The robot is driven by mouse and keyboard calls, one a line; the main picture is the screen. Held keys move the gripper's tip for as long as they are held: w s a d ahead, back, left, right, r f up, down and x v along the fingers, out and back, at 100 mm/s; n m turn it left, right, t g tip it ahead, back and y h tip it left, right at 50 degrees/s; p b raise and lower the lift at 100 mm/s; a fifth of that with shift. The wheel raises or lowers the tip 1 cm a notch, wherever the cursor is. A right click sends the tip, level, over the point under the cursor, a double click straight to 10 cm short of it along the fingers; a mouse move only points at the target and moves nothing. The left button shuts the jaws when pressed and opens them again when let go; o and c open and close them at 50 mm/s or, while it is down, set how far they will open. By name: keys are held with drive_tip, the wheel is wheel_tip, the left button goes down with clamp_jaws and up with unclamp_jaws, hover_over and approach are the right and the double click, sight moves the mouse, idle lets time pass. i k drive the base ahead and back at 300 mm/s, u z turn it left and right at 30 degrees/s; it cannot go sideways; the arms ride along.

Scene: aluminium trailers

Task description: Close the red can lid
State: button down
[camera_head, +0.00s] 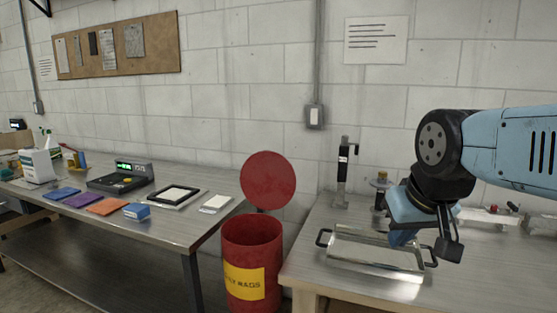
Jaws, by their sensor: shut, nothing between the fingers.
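The red can (251,283) stands on the floor in the gap between two tables and bears a yellow label. Its round red lid (268,180) is open, tilted up behind the can's mouth and facing me. The can's mouth is uncovered and its inside looks dark red. My gripper (425,246) hangs at the right over the right table, above the glass tray, well to the right of the can and lid. It points down, is shut and holds nothing. The tips are small and partly hidden by the gripper's own body.
The left table (172,225) holds a scale (121,178), a picture frame (178,196) and coloured cloths. A wall is behind.

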sight(268, 180)
drive_tip(key=u, duration=0.35)
drive_tip(key=i, duration=1.05)
drive_tip(key=z, duration=0.4)
